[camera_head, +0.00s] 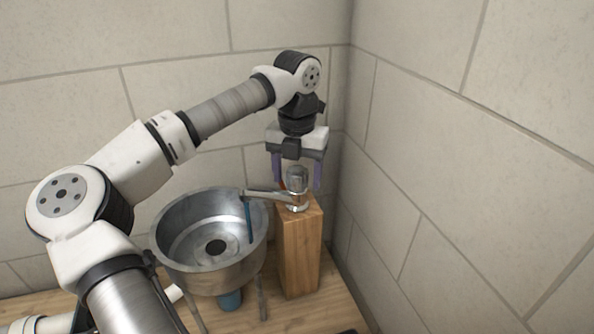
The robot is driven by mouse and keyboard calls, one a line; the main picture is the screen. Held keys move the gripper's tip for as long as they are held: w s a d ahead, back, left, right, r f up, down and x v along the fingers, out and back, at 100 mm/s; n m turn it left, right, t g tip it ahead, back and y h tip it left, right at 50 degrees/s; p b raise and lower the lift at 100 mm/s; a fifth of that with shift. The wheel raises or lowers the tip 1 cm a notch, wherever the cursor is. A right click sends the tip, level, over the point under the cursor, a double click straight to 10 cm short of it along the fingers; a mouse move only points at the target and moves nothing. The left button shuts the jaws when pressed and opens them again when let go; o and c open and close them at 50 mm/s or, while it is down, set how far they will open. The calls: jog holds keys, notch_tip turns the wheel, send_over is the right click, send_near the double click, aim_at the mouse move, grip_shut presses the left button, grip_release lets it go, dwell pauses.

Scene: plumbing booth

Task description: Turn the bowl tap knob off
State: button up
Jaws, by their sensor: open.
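The bowl tap (270,194) stands on a wooden block, with its spout reaching left over the metal bowl (181,204). A blue stream, which looks like water, runs from the spout into the bowl. The tap knob (297,178) is the rounded metal top of the tap. My gripper (297,186) points down over the tap, open, with one finger on the left and one on the right of the knob. I cannot tell whether either finger touches the knob.
The wooden block (300,252) stands on a wooden table (290,318). The bowl stands on thin legs, with a blue drain piece (230,300) below it. Tiled walls meet in a corner close behind and to the right of the tap.

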jog(key=c, duration=1)
jog(key=shift+m, duration=0.4)
jog(key=shift+m+b, duration=0.65)
jog(key=shift+m, duration=0.35)
jog(key=m, duration=0.3)
jog(key=shift+m+b, duration=0.3)
jog(key=shift+b, duration=0.05)
jog(key=m, duration=0.6)
jog(key=shift+m, duration=0.3)
